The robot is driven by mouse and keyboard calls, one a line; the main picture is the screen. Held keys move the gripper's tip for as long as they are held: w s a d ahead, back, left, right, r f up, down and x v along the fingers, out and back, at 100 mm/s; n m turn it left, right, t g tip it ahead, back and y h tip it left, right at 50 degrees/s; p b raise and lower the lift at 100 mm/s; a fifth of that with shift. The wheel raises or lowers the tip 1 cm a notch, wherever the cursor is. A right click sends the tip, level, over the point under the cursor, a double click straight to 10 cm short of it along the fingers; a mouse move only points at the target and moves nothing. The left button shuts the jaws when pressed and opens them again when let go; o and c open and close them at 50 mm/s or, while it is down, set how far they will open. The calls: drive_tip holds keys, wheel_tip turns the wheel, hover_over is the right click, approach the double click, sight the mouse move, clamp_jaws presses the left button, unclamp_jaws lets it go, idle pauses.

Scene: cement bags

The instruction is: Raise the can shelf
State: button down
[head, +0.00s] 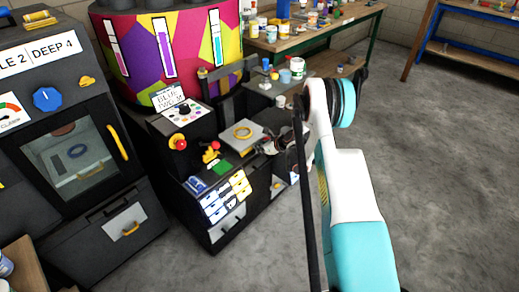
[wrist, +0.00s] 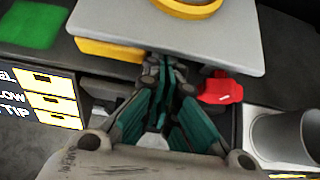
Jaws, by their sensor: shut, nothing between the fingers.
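The can shelf (head: 253,131) is a flat grey plate with a yellow ring (head: 243,133) on top, at the front of the paint machine in the head view. In the wrist view the plate (wrist: 180,40) fills the top, with the ring (wrist: 188,6) cut off by the frame. My gripper (head: 262,147) is at the shelf's right side in the head view. In the wrist view my gripper (wrist: 163,68) is shut and empty, its tips at the plate's near edge. I cannot tell whether they touch it or sit under it.
A yellow block (wrist: 108,50) shows under the plate's left side, and a red part (wrist: 220,90) right of my fingers. A grey cylinder (wrist: 283,135) stands at right. The machine's control panel (head: 183,112) is left of the shelf. Open floor (head: 440,170) lies right.

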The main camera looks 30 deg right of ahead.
wheel_tip(320, 180, up, 11)
drive_tip(key=p, duration=0.3)
drive_tip(key=shift+s+r, duration=0.1)
drive_tip(key=shift+r, duration=0.05)
